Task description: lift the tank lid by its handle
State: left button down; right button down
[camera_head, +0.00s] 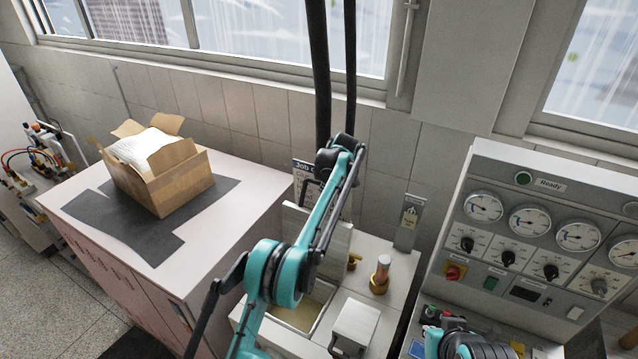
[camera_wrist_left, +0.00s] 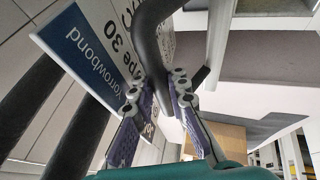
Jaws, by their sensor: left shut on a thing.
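The tank (camera_head: 325,292) stands right of the pink cabinet, its opening uncovered and showing a yellowish inside. A pale panel that looks like the tank lid (camera_head: 338,240) stands raised and steeply tilted at the back of the opening, partly behind my left arm. My left gripper (camera_wrist_left: 157,85) is shut on a dark curved bar, the handle (camera_wrist_left: 155,35), which passes between its fingers. In the head view, the left gripper's fingers are hidden behind my teal arm. Only part of my right arm shows at the bottom edge; its fingers are not seen.
An open cardboard box (camera_head: 178,180) sits on a dark mat (camera_head: 120,225) on the pink cabinet. A gauge panel (camera_head: 545,230) stands at right. A sign (camera_wrist_left: 95,60) is close to the left gripper.

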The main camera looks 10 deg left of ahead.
pick_arm(q)
jog(key=shift+w+d+f, duration=0.1)
jog(key=shift+w+d, duration=0.05)
jog(key=shift+w, duration=0.1)
jog(key=c, duration=1.5)
grip_release()
jog(key=shift+v, duration=4.05)
jog(key=shift+s, duration=0.1)
